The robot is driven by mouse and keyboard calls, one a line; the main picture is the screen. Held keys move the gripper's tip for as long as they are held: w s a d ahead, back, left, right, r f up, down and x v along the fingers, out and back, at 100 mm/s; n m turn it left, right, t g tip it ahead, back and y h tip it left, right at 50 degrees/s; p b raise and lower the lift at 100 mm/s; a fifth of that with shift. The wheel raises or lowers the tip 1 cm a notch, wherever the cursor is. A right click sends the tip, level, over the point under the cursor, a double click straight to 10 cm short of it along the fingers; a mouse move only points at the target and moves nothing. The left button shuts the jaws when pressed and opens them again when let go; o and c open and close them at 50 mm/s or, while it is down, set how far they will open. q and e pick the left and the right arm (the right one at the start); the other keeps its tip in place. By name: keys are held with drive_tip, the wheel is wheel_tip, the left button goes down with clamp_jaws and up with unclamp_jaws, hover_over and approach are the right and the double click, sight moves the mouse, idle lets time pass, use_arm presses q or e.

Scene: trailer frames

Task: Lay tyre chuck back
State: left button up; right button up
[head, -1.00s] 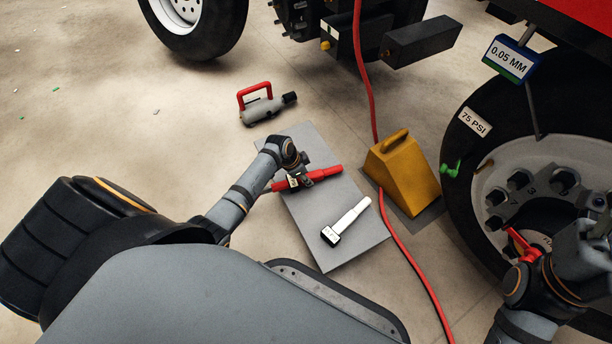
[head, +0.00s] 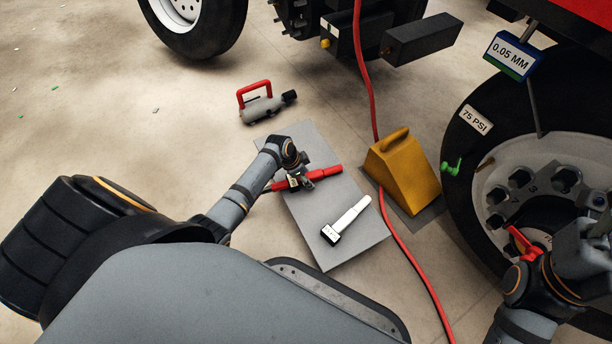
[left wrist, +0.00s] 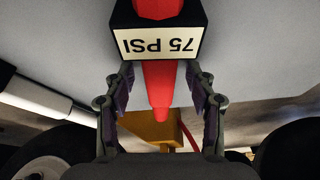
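The tyre chuck (head: 325,174) is a red bar-shaped tool with a small display block, lying on the grey board (head: 318,240). In the left wrist view its display (left wrist: 160,40) reads 75 PSI upside down, and its red tapered end points down the picture. My left gripper (head: 304,182) is over the chuck. In the left wrist view its fingers (left wrist: 160,100) stand on either side of the red taper with gaps to both sides, so it is open. My right gripper (head: 572,245) is by the wheel hub at the right edge; its fingers are not clear.
A white tool with a dark head (head: 347,220) lies on the board. A yellow wheel chock (head: 405,175) and red hose (head: 408,255) are to its right. A grey tool with red handle (head: 262,108) is behind.

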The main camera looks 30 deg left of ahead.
use_arm(q)
drive_tip(key=shift+s, duration=0.1)
drive_tip(key=v, duration=1.2)
